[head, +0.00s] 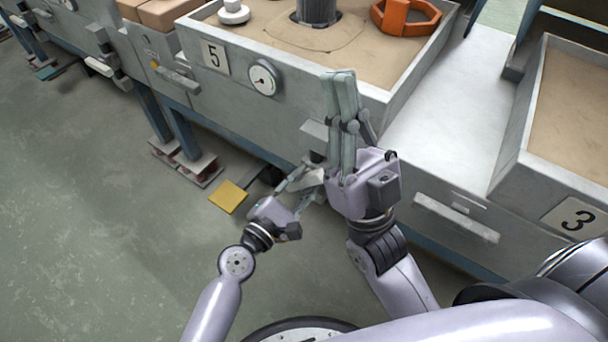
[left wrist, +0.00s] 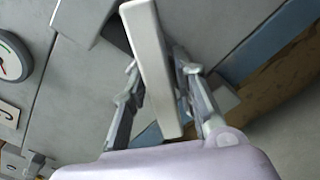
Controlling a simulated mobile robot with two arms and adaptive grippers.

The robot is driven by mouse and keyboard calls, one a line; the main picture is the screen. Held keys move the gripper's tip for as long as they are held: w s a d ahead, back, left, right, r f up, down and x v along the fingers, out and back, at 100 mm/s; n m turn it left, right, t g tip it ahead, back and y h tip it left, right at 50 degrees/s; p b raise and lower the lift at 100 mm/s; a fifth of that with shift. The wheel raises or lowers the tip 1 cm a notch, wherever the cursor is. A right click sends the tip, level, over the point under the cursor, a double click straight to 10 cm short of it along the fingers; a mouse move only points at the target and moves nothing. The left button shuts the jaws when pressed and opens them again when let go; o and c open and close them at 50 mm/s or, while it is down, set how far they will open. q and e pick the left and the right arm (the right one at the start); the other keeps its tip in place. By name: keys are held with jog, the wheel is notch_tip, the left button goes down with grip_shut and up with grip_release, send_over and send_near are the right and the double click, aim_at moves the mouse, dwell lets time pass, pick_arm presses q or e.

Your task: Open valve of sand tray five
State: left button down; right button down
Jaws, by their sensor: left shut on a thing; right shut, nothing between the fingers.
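Sand tray five (head: 303,97) is a grey box of sand with a "5" plate (head: 215,57) and a round gauge (head: 263,79) on its front. My left gripper (head: 312,180) is low at the front of this unit, shut on a pale grey bar, which looks like the valve handle (left wrist: 150,65). In the left wrist view the bar stands slightly tilted between the fingers of the left gripper (left wrist: 165,90). What it joins to is hidden. My right gripper (head: 338,74) is shut and empty, pointing up in front of the tray's wall, above the left gripper.
An orange ring-shaped piece (head: 406,14) and a white knob (head: 233,12) are on tray five's sand. A yellow pedal (head: 228,196) is on the floor below. Tray three (head: 537,172) stands at the right.

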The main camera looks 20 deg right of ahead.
pick_arm(q)
jog(key=n+p, duration=0.1)
jog(key=n, duration=0.2)
jog(key=shift+r+n+p, duration=0.1)
jog(key=shift+n+p, duration=0.2)
jog(key=shift+n, duration=0.1)
jog(key=n+p, duration=0.1)
jog(key=n, duration=0.2)
jog(key=shift+p, duration=0.35)
jog(key=shift+n, duration=0.5)
pick_arm(e)
jog(key=w+f+g+h, duration=0.3)
jog(key=w+f+g, duration=0.6)
jog(key=f, duration=0.4)
jog(key=shift+w+a+g+h, duration=0.3)
jog(key=shift+a+g, duration=0.05)
jog(key=shift+g, duration=0.25)
pick_arm(q)
jog(key=c, duration=1.4)
grip_release()
jog(key=shift+c, duration=0.2)
jog(key=v, duration=1.2)
